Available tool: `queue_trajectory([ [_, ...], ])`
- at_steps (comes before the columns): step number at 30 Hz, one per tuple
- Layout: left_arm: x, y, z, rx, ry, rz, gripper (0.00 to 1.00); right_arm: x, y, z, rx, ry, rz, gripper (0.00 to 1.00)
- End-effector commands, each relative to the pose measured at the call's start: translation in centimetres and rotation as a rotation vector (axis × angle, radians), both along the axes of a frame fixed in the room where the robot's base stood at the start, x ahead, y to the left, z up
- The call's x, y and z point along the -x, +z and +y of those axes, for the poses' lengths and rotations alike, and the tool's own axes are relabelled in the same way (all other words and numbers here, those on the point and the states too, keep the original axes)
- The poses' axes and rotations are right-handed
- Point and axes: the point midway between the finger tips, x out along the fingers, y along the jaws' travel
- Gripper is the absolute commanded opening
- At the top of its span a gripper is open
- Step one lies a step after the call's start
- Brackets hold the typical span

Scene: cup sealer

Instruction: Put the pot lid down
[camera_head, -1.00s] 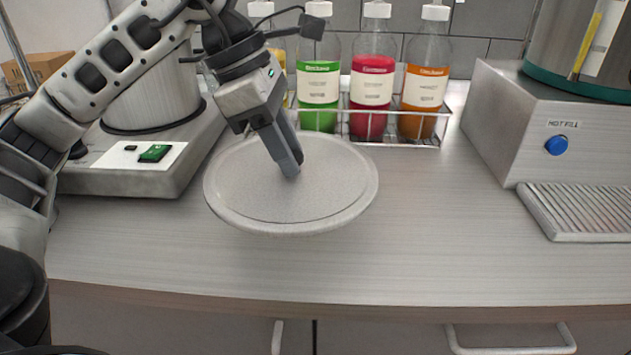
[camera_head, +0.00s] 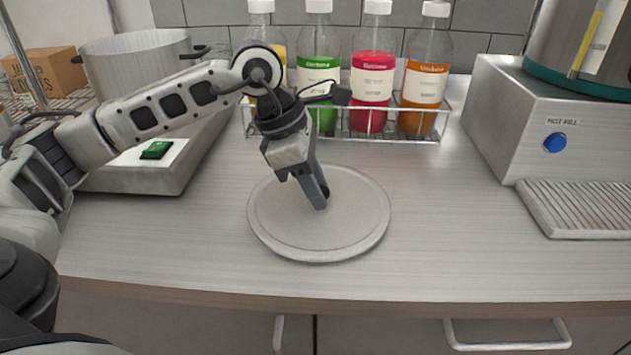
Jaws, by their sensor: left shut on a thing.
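The pot lid (camera_head: 290,232) is a round, flat grey metal disc with a rim. It is over the middle of the counter and looks level, at or very close to the counter surface. My left gripper (camera_head: 320,202) comes down from the upper left and is shut on the lid's dark knob near its centre. The fingers hide most of the knob. My right gripper is not in view.
An open metal pot (camera_head: 135,62) stands on a cooker (camera_head: 140,178) at the left. A wire rack (camera_head: 350,128) with several syrup bottles is behind the lid. A dispenser (camera_head: 510,120) and drip tray (camera_head: 585,208) are at the right. The counter (camera_head: 450,225) is clear between lid and tray.

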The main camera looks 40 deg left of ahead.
Motion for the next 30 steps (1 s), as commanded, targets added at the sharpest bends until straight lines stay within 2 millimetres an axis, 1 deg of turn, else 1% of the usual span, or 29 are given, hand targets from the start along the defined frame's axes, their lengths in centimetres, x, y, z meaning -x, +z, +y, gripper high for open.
queue_trajectory([
  [3,0.0,-0.4,0.0,0.001,0.0,-0.001,0.03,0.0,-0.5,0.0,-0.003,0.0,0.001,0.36],
  [4,0.0,-0.4,0.0,0.0,0.0,0.0,0.33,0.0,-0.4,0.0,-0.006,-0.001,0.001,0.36],
  [5,0.0,-0.3,0.0,0.0,0.0,0.0,0.41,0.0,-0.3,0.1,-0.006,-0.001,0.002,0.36],
  [6,0.0,-0.2,0.0,0.0,0.0,0.0,0.52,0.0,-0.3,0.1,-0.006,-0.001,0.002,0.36],
  [14,0.0,-0.2,0.0,0.0,0.0,0.001,0.52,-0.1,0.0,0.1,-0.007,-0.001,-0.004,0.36],
  [17,0.0,0.3,0.0,0.0,0.0,0.0,0.52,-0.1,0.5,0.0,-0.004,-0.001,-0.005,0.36],
  [19,0.1,0.8,0.3,0.0,0.002,-0.002,0.52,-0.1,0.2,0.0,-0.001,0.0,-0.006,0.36],
  [23,0.5,3.0,1.0,0.0,0.002,-0.006,0.52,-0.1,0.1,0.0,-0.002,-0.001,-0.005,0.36],
  [30,1.6,7.9,2.8,0.001,0.002,-0.004,0.52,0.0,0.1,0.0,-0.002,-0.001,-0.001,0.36],
])
